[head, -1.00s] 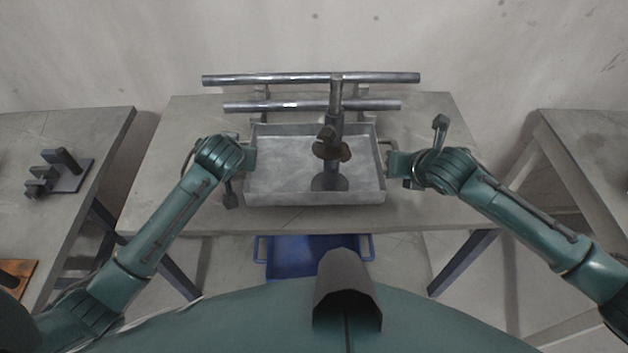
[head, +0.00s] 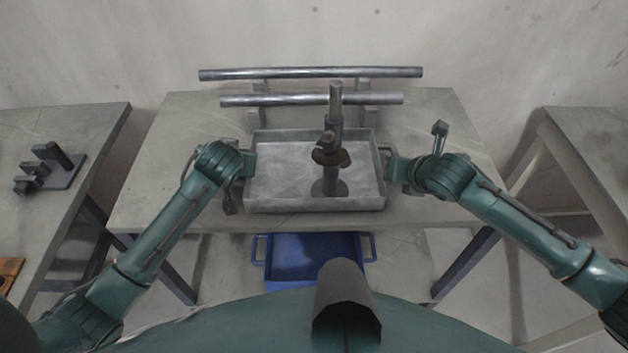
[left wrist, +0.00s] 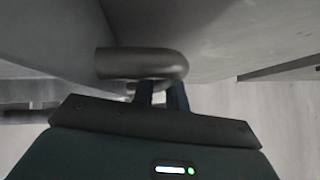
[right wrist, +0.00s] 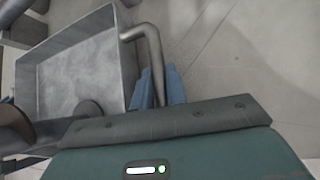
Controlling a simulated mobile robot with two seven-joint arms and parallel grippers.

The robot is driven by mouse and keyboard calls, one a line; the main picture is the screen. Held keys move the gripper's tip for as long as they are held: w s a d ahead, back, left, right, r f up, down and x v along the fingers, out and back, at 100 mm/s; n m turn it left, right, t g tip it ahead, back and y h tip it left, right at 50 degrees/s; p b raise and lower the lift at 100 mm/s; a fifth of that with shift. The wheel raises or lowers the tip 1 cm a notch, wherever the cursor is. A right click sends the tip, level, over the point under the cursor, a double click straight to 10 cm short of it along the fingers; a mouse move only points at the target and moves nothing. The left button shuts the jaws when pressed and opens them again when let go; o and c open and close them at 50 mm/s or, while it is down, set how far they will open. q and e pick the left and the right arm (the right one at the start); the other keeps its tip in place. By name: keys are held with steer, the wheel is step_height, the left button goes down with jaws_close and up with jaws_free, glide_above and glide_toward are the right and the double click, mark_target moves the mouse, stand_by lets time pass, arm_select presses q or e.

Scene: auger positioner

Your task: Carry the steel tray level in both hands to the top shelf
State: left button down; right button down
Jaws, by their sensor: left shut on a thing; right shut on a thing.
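The steel tray (head: 283,180) is a grey open box between my two hands in the head view, in front of two metal bars. An upright dark metal tool (head: 334,140) with a rusty collar stands inside it, right of the middle. My left gripper (head: 247,163) is shut on the tray's left handle; the left wrist view shows the rounded handle (left wrist: 145,63) at the fingers. My right gripper (head: 390,166) is shut on the right handle, a bent bar (right wrist: 152,48) in the right wrist view. The tray looks about level. No top shelf is identifiable.
Two horizontal steel bars (head: 311,73) rest on supports at the back of the grey table (head: 440,205). A blue tray (head: 313,254) lies below the table's front edge. Side tables stand left (head: 95,125) and right (head: 590,150); the left one holds a dark fixture (head: 62,172).

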arm_select(q)
steer(key=shift+w+f+b, duration=0.1)
steer(key=shift+f+b, duration=0.35)
arm_select(e)
steer(key=shift+w+f, duration=0.1)
steer(key=shift+f, duration=0.35)
arm_select(q)
steer(key=c, duration=1.4)
jaws_free()
arm_select(e)
steer(key=c, duration=1.4)
jaws_free()
arm_select(q)
steer(key=v, duration=1.2)
arm_select(e)
steer(key=v, duration=1.2)
arm_select(q)
steer(key=shift+d+f, duration=0.1)
arm_select(e)
steer(key=shift+d+f, duration=0.1)
